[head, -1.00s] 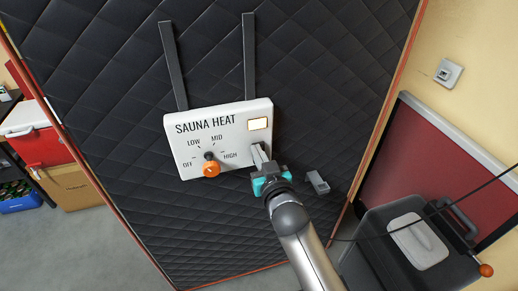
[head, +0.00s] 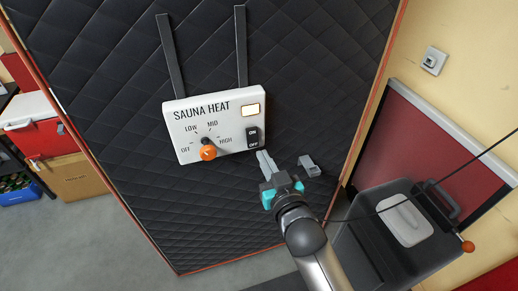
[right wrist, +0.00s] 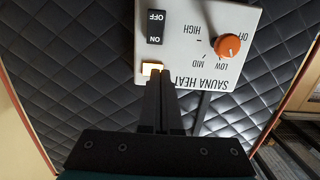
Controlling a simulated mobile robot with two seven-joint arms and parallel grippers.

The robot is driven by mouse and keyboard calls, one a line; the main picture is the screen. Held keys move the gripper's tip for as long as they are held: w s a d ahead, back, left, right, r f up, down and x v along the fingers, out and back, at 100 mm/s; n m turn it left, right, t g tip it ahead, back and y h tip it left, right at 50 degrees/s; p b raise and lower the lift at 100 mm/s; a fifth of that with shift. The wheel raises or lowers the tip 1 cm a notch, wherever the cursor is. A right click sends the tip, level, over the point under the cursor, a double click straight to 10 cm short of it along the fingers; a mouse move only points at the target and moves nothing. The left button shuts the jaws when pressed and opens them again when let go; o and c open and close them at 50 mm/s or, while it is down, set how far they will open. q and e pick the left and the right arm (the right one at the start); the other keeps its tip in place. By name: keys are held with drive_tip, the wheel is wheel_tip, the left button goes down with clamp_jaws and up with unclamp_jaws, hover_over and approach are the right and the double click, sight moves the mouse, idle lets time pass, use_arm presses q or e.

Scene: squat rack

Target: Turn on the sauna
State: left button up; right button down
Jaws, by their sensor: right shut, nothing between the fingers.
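The white sauna heat panel (head: 190,150) hangs by two dark straps on a black quilted wall in the head view. It has a black ON/OFF rocker switch (head: 253,139), a lit indicator window (head: 250,110) above it, and an orange knob (head: 208,153) on a dial marked OFF, LOW, MID and HIGH. My right gripper (head: 264,160) is shut and empty, just below the switch and apart from it. In the right wrist view the panel (right wrist: 183,45) appears upside down, with the switch (right wrist: 156,27) and knob (right wrist: 228,46) uncovered. My left gripper is not in view.
A small grey handle (head: 309,166) sticks out from the quilted wall right of my gripper. A dark chair-like object (head: 385,240) with a white pad stands at the lower right.

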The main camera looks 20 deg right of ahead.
drive_tip(key=s, duration=0.3)
drive_tip(key=shift+s+r, duration=0.1)
drive_tip(key=shift+r, duration=0.25)
